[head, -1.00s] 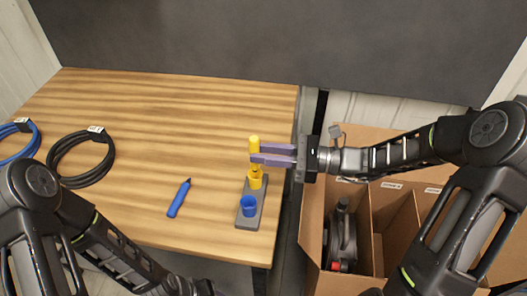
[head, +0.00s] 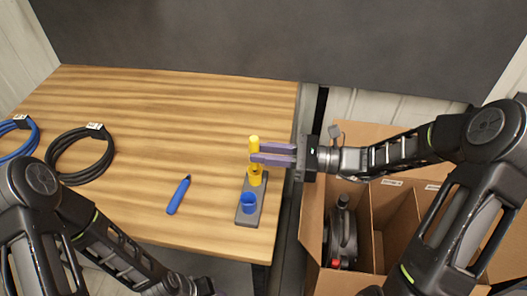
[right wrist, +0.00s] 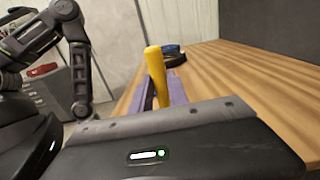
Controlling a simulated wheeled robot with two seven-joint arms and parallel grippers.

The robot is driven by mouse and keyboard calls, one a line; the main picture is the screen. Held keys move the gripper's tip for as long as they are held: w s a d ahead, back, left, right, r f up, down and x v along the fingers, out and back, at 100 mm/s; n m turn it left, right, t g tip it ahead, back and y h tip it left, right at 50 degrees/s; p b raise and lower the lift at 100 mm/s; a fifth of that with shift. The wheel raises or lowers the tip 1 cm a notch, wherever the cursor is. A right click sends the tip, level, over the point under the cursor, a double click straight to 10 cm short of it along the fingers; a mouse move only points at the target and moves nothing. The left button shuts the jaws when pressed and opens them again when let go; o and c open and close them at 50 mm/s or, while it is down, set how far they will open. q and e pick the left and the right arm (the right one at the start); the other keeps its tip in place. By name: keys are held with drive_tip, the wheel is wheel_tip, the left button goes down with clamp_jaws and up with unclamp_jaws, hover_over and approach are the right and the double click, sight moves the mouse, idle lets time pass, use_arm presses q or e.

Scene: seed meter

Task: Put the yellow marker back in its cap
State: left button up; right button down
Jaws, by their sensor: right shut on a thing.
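The yellow marker (head: 254,142) stands upright between the purple fingers of my right gripper (head: 256,154), which is shut on it. Its lower end meets the yellow cap (head: 256,179) in the grey holder (head: 247,218), with no gap visible between them. How deep it sits in the cap cannot be told. In the right wrist view the marker (right wrist: 155,65) rises between the fingers (right wrist: 160,93), and the cap is hidden.
A blue cap (head: 248,203) sits in the holder's near end. A blue marker (head: 178,194) lies left of it on the wooden table (head: 170,120). Coiled black (head: 80,155) and blue (head: 20,140) cables lie further left. A cardboard box (head: 312,225) with dividers stands right of the table.

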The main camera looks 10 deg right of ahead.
drive_tip(key=shift+f, duration=0.15)
drive_tip(key=shift+f, duration=0.35)
drive_tip(key=shift+f+b, duration=0.2)
drive_tip(key=shift+b, duration=0.1)
drive_tip(key=shift+f, duration=0.3)
drive_tip(key=shift+f+b, duration=0.6)
drive_tip(key=shift+f, duration=0.15)
idle(1.6)
drive_tip(key=c, duration=1.2)
unclamp_jaws()
